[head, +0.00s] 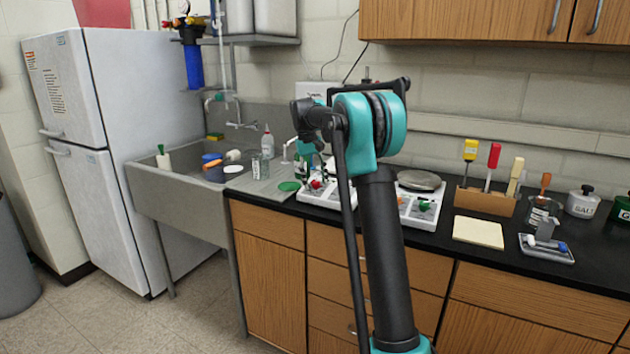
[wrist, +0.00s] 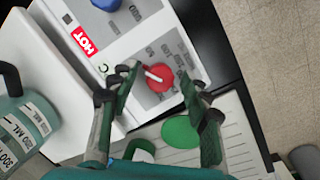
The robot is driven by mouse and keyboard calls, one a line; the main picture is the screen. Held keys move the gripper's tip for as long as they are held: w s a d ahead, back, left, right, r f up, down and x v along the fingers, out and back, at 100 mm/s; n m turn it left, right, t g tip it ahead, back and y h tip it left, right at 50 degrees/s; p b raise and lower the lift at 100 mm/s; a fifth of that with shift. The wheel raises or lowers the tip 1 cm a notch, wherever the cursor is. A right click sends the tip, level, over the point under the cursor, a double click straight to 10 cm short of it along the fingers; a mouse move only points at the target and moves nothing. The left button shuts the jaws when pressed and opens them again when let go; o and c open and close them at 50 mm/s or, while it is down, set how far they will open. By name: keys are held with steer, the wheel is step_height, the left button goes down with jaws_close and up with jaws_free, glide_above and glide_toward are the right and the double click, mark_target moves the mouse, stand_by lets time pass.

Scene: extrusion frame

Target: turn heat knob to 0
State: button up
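A red knob (wrist: 162,80) with a white pointer sits on the white hot plate (wrist: 125,48), on a grey panel with printed marks too small to read surely. The pointer points up and left in the wrist view. The knob also shows in the head view (head: 316,184). My gripper (wrist: 158,73) is open, with one dark green finger on each side of the red knob. The left finger is very close to it; I cannot tell whether it touches. A red HOT label (wrist: 84,41) is beside the panel. In the head view my arm hides most of the gripper.
A blue knob (wrist: 106,3) is at the wrist view's top edge. A green disc (wrist: 181,131) lies near the right finger, and a labelled bottle (wrist: 22,130) stands at left. A second plate with a green knob (head: 424,206) is right of my arm.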

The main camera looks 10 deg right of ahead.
step_height(320, 180, up, 12)
steer(key=a, duration=0.2)
steer(key=shift+w, duration=0.2)
stand_by(0.3)
steer(key=shift+f, duration=0.1)
steer(key=s+d+f+t, duration=0.1)
steer(key=s+d+f, duration=0.1)
steer(key=s+f, duration=0.8)
steer(key=s+d+f+m+t+y, duration=0.1)
steer(key=s+d+f+t, duration=0.1)
steer(key=s+f, duration=0.9)
steer(key=s+d+f+t, duration=0.1)
steer(key=s+d+f, duration=0.1)
steer(key=s+f, duration=0.9)
steer(key=s, duration=1)
steer(key=shift+s+f+m+t+y, duration=0.2)
steer(key=shift+m+t+y, duration=0.1)
steer(key=shift+m+y, duration=0.1)
